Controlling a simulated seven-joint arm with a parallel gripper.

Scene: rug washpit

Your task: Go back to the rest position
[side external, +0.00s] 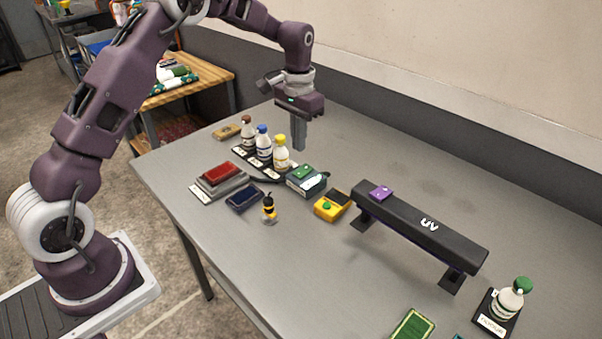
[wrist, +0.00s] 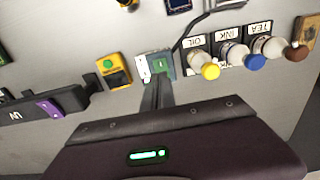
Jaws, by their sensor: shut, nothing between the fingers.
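My gripper (side external: 299,148) is shut and empty. It points down and hangs above the grey table (side external: 330,270), behind the row of bottles and the small white-and-green box (side external: 307,181) in the side view. In the wrist view the closed fingers (wrist: 157,95) show just below that same box (wrist: 155,68). Nothing is held, and a gap to the table surface cannot be measured from here.
Bottles with brown, blue and yellow (side external: 281,153) caps stand on labelled pads. A black UV lamp bar (side external: 420,228) on legs carries a purple piece (side external: 381,192). A yellow device (side external: 332,205), red block (side external: 221,174) and green-capped bottle (side external: 510,297) stand around. The back right table is clear.

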